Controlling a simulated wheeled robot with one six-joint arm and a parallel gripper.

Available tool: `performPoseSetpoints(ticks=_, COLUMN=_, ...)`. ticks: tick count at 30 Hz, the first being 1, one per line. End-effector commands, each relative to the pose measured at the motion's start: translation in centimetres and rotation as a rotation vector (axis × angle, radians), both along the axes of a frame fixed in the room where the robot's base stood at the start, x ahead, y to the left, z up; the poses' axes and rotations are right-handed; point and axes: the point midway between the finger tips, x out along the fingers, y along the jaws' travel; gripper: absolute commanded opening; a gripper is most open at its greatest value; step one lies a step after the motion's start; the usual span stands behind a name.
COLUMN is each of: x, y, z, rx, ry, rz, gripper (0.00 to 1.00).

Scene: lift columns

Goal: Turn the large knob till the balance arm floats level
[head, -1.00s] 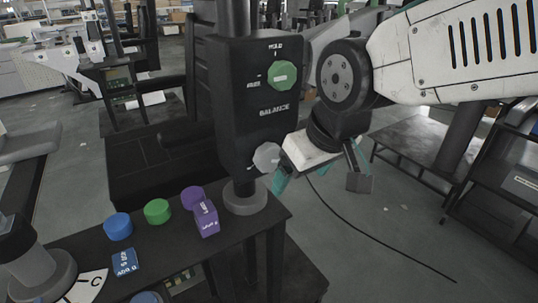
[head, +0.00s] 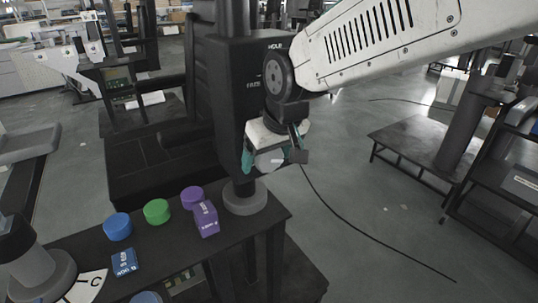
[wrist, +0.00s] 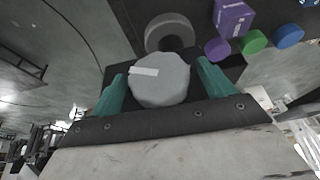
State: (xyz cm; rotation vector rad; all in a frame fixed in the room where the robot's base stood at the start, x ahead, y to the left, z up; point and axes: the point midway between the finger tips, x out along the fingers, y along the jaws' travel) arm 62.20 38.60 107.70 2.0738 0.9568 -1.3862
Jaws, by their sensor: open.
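The large grey knob (head: 268,161) is on the lower front of the black balance column (head: 230,95). My gripper (head: 273,160) is at the knob, with its teal fingers apart. In the wrist view the grey knob (wrist: 160,82), with a white mark on its face, sits between the open fingers, one on each side. Small gaps show between the fingers and the knob's edge. The green knob higher on the column is hidden behind my arm. I cannot pick out the balance arm in these views.
A black bench (head: 175,253) carries blue (head: 118,226), green (head: 157,211) and purple (head: 192,197) round pieces. A purple block (head: 206,219) and a blue block (head: 124,263) stand there too.

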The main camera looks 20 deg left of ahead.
Motion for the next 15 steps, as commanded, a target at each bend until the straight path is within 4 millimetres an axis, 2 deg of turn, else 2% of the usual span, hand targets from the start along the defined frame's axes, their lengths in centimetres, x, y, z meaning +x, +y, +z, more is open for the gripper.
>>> performPoseSetpoints(ticks=2, x=0.00, y=-0.02, z=0.01, rx=0.000, ry=0.000, rz=0.000, gripper=0.81)
performPoseSetpoints(ticks=3, x=0.00, y=-0.02, z=0.01, rx=0.000, ry=0.000, rz=0.000, gripper=0.75)
performPoseSetpoints(ticks=7, x=-0.01, y=-0.02, z=0.02, rx=0.000, ry=0.000, rz=0.000, gripper=0.39)
performPoseSetpoints(ticks=8, x=-0.01, y=-0.02, z=0.02, rx=0.000, ry=0.000, rz=0.000, gripper=0.37)
performPoseSetpoints(ticks=15, x=-0.07, y=0.01, z=0.03, rx=-0.007, ry=-0.008, rz=0.000, gripper=0.37)
